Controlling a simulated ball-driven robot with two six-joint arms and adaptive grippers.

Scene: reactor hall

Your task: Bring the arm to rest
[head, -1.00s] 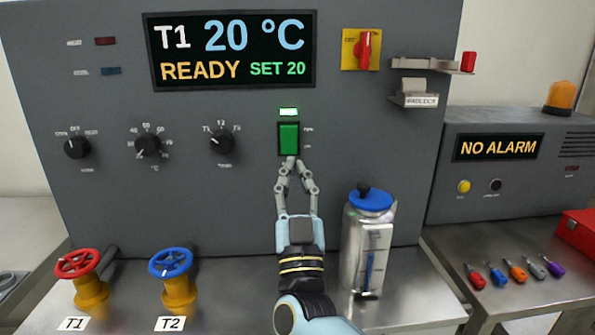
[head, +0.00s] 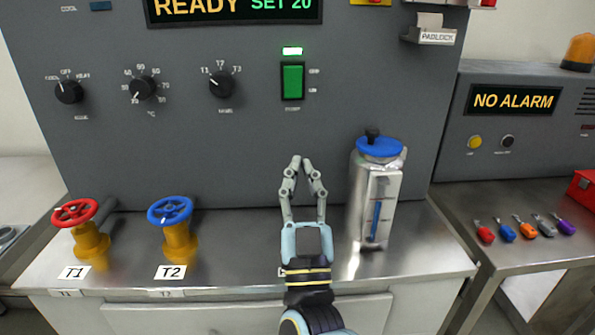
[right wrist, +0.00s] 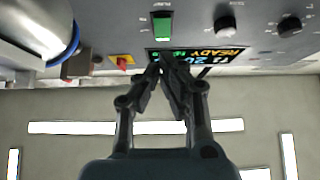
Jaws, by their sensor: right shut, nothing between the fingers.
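My right gripper (head: 296,160) is shut and empty. In the head view it points up in front of the grey panel (head: 225,130), below the green rocker switch (head: 292,81) and apart from it. A small green light (head: 292,51) above the switch is lit. In the right wrist view the gripper (right wrist: 160,62) shows with its fingertips together, and the green switch (right wrist: 162,26) is beyond them. My left gripper is in neither view.
A metal canister with a blue lid (head: 379,147) stands close to the right of the gripper. Red (head: 75,213) and blue (head: 170,211) valve wheels stand at the left. Several coloured padlocks (head: 525,229) lie on the right table. The bench between the blue valve and gripper is clear.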

